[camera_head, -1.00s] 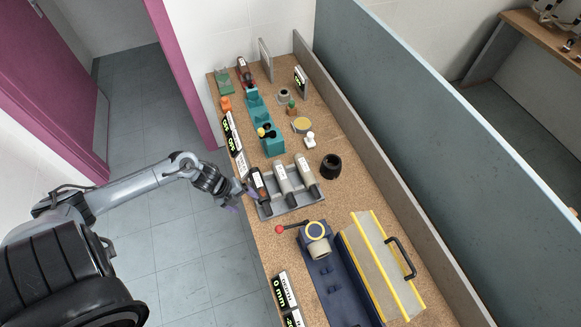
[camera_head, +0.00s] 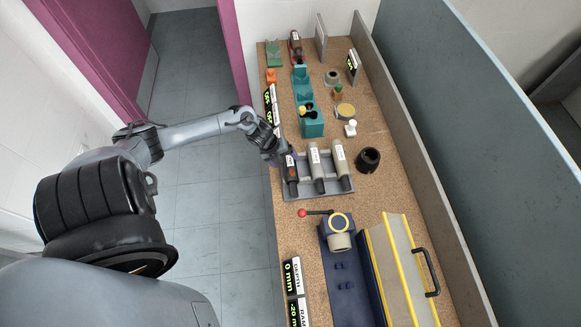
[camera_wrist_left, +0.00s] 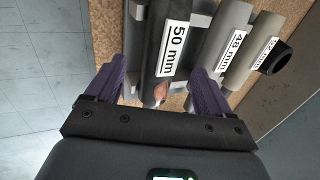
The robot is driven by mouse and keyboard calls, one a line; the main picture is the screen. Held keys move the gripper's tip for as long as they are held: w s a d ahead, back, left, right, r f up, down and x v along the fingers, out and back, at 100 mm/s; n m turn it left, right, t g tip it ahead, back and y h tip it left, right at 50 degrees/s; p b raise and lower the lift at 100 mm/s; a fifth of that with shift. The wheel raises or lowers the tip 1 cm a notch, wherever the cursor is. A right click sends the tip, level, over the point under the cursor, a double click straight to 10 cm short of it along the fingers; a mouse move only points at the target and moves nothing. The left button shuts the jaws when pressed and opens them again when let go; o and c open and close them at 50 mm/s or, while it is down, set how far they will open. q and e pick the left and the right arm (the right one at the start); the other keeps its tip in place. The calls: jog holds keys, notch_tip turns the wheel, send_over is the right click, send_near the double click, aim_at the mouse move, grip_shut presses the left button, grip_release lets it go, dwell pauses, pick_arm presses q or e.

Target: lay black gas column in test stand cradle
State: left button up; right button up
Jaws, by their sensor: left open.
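The black gas column (camera_head: 292,175), labelled 50 mm, lies in the leftmost slot of a grey rack (camera_head: 328,189). My open left gripper (camera_head: 282,158) is at its upper left side, partly covering it. In the left wrist view the column (camera_wrist_left: 167,75) runs between the two spread purple fingers of my gripper (camera_wrist_left: 157,80), with gaps on both sides. I cannot tell how deep the fingers reach. The dark blue test stand (camera_head: 345,283) has a yellow-ringed head (camera_head: 340,225) and a red-knobbed lever. Its cradle is not clearly distinguishable. My right gripper is not in view.
Two grey columns (camera_head: 316,165) (camera_head: 341,165) lie beside the black one, labelled 48 mm and apparently 52 mm. A black cup (camera_head: 368,159) stands right of the rack. A yellow-edged guard (camera_head: 398,270) with a handle adjoins the stand. Teal blocks (camera_head: 310,123) stand behind.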

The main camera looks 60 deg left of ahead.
aim_at(288, 164)
pick_arm(q)
jog(key=x, duration=0.3)
jog(key=shift+d+f, duration=0.25)
jog(key=shift+d, duration=0.05)
jog(key=shift+w+f, duration=0.15)
jog(key=shift+f, duration=0.25)
jog(key=shift+c, duration=0.3)
jog(key=shift+r, duration=0.1)
grip_shut()
